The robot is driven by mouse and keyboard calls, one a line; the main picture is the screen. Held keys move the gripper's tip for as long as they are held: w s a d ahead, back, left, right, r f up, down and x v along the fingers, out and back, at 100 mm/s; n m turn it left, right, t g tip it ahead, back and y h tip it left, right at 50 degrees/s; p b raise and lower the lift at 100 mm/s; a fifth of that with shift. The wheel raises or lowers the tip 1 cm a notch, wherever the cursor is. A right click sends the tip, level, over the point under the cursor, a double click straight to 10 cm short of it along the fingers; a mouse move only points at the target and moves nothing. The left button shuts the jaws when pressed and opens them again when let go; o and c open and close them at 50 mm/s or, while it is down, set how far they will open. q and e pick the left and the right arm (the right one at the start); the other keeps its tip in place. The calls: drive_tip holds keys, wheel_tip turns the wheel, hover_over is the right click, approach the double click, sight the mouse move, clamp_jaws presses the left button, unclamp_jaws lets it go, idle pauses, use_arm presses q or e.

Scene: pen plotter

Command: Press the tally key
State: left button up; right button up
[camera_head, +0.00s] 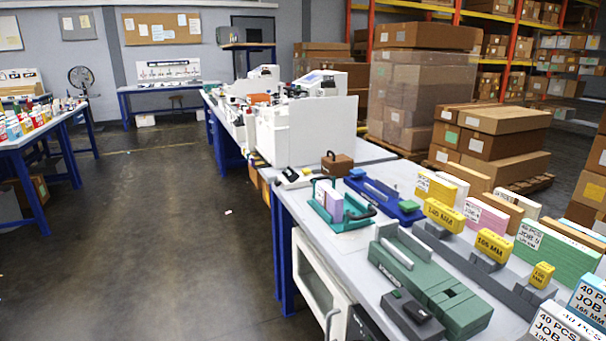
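I cannot tell for certain which part is the tally key. A dark grey box (412,316) with a black raised part on top and a small green spot sits at the table's near edge. A small white and black device (294,178) lies farther back near the table's left edge, too small to read. Neither of my grippers is in view, and nothing is seen touching either device.
The table (358,263) holds a green fixture (432,285), a teal tray (340,210), a blue fixture (381,199), yellow-marked gauge blocks (494,246) and paper stacks (553,251). A white panel (306,131) stands behind. The floor to the left (170,240) is clear.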

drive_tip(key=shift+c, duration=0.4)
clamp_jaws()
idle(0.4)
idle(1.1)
